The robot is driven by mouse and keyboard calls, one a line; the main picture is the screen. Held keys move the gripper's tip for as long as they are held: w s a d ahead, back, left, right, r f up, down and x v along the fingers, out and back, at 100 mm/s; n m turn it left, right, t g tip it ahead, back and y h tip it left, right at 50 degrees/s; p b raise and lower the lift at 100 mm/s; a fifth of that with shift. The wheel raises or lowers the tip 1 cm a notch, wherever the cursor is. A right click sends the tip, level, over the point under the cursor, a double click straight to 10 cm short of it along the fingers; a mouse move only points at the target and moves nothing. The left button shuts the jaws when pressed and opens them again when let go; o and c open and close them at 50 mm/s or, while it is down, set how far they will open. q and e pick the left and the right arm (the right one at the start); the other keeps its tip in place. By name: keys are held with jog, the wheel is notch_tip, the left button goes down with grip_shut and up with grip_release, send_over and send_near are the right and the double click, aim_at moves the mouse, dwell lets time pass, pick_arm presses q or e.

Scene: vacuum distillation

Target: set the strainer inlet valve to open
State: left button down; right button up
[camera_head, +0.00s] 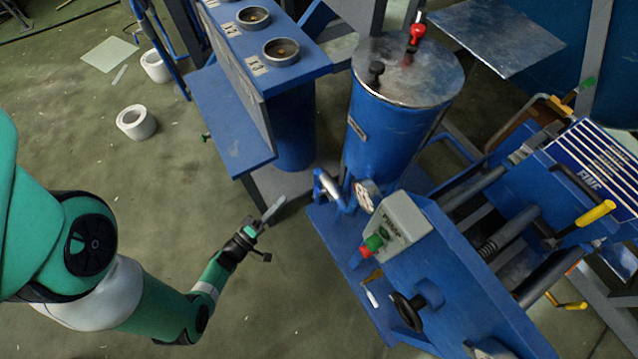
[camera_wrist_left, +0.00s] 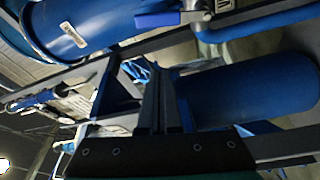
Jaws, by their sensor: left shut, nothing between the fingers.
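No label naming the strainer inlet valve is readable, so I cannot tell which fitting it is. A valve with a blue lever (camera_wrist_left: 168,19) shows at the top of the left wrist view; a silver-and-blue fitting (camera_head: 328,188) stands at the foot of the blue lidded vessel (camera_head: 385,130) in the head view. My left gripper (camera_head: 272,208) is shut and empty, in the air left of that fitting and apart from it. Its closed fingers (camera_wrist_left: 160,100) show in the left wrist view. My right gripper is not in view.
A control box with red and green buttons (camera_head: 400,225) and a black handwheel (camera_head: 408,310) are right of the gripper. A yellow-handled lever (camera_head: 595,214) is farther right. A blue stand (camera_head: 235,125) with round cups is beyond the gripper. Floor to the left is mostly clear.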

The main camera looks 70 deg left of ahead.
aim_at(316, 193)
pick_arm(q)
jog(key=w+b, duration=0.5)
jog(key=w, duration=0.4)
jog(key=shift+w+a, duration=0.25)
jog(key=shift+a, duration=0.2)
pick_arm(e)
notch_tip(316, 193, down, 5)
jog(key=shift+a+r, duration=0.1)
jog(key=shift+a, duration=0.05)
pick_arm(q)
jog(key=shift+s, duration=0.1)
